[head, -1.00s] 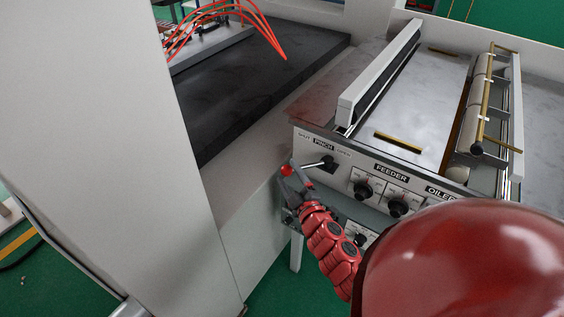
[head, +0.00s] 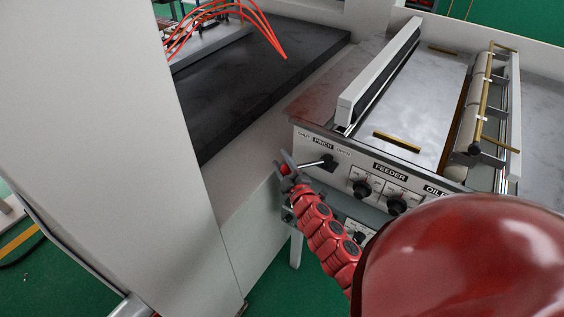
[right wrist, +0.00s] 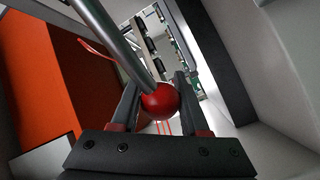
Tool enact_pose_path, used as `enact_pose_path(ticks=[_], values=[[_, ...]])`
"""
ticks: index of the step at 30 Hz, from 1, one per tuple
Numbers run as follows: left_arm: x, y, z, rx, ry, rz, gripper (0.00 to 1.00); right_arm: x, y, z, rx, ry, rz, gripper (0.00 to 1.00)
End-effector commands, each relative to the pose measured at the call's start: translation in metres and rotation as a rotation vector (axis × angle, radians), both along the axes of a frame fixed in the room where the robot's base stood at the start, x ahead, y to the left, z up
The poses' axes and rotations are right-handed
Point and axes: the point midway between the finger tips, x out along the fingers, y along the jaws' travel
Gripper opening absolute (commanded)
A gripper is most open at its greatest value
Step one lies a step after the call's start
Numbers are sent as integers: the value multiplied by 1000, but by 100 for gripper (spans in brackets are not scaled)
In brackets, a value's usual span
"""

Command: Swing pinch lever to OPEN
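The pinch lever is a metal rod (head: 310,164) with a red ball knob (head: 285,169). It comes out of a black pivot (head: 329,161) on the front panel, under the PINCH label. The rod points left, on the SHUT side, away from the OPEN label. In the right wrist view the red knob (right wrist: 160,101) sits between the fingers, with the rod (right wrist: 115,35) running to the upper left. My right gripper (head: 286,164) is at the knob, its fingers apart on either side; firm contact is not visible. My left gripper is out of view.
Black dials (head: 362,189) sit right of the lever under the FEEDER label. The tray feeder bed (head: 425,85) lies above the panel. A tall white cabinet side (head: 110,130) stands at left, and a dark slab (head: 255,85) lies behind the gap.

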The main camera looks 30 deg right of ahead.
Motion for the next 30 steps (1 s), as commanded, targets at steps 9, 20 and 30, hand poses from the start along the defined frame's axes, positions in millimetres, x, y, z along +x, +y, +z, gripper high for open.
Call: enact_pose_path(ticks=[9, 20, 30], values=[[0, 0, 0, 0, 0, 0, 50, 0, 0, 0, 0, 0, 0, 0], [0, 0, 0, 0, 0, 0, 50, 0, 0, -1, 0, 1, 0, 0], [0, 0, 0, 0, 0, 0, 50, 0, 0, -1, 0, 1, 0, 0]])
